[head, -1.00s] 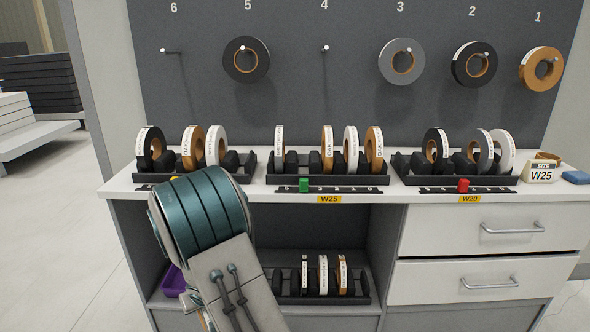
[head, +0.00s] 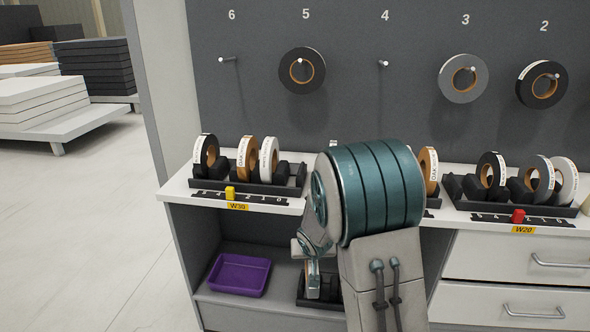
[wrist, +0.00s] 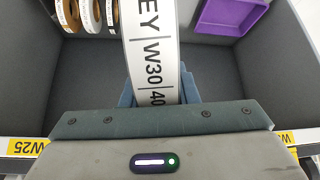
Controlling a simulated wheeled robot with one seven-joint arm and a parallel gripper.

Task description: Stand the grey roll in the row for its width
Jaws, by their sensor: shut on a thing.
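My gripper (wrist: 158,95) is shut on a roll (wrist: 153,50) whose white label reads "EY", W30 and 40. In the head view my gripper (head: 304,245) is low in front of the open shelf, mostly behind my arm; the held roll is hard to make out there. The W30 rack (head: 294,190), at the left of the counter, holds a black roll (head: 206,151), a brown roll (head: 246,152) and a white roll (head: 268,158). Its right end looks empty. A yellow block (head: 230,193) stands before it, above the W30 tag (head: 237,207).
My arm hides most of the middle rack. The W20 rack (head: 457,187) with several rolls and a red block (head: 518,216) is at right. A purple tray (head: 239,274) lies on the lower shelf, left of a partly hidden rack. Rolls hang on the back panel (head: 350,85).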

